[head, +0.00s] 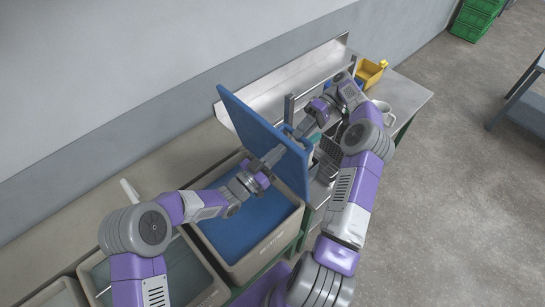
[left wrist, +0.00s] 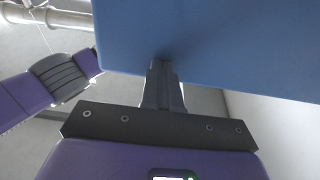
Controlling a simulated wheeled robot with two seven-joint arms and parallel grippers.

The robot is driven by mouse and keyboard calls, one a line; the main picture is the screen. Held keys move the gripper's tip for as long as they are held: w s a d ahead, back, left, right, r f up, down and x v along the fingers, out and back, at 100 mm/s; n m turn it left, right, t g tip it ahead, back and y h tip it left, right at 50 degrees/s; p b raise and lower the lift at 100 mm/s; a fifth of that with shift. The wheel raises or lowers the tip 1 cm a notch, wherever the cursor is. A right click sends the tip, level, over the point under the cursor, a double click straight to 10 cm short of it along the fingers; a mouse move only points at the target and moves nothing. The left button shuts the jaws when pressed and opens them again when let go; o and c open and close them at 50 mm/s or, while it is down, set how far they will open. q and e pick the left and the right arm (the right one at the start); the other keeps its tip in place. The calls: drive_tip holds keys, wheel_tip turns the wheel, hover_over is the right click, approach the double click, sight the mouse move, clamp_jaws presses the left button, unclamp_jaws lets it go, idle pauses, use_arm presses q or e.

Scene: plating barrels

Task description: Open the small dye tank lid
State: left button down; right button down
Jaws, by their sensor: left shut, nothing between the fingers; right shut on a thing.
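The small dye tank (head: 291,236) is a beige box with blue dye inside. Its blue lid (head: 250,122) stands raised and tilted at the tank's far right side, between my two arms; it also fills the top of the left wrist view (left wrist: 220,40). My left gripper (head: 272,157) is shut and empty, with its fingertips (left wrist: 162,70) against or very near the lid's face on the tank side. My right gripper (head: 297,131) is on the lid's other side, shut on the lid near its right edge; the exact grip is partly hidden.
More beige tanks stand in the row at lower left (head: 205,290). Behind the lid is a metal bench (head: 405,97) with a yellow bin (head: 370,72) and a grey jug (head: 383,112). Green crates (head: 477,18) stand far off. A wall runs behind; open floor lies to the right.

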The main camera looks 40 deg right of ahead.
use_arm(q)
drive_tip(key=shift+s+d+r, duration=0.1)
drive_tip(key=shift+s+d, duration=0.05)
drive_tip(key=shift+d, duration=0.2)
use_arm(e)
drive_tip(key=shift+a+f, duration=0.1)
drive_tip(key=shift+f, duration=0.5)
drive_tip(key=c, duration=1.1)
unclamp_jaws()
drive_tip(key=shift+o, duration=0.4)
drive_tip(key=shift+w+d, duration=0.2)
use_arm(q)
drive_tip(key=shift+w+d, duration=0.1)
drive_tip(key=shift+w, duration=0.1)
use_arm(e)
drive_tip(key=shift+r, duration=0.1)
drive_tip(key=shift+r, duration=0.1)
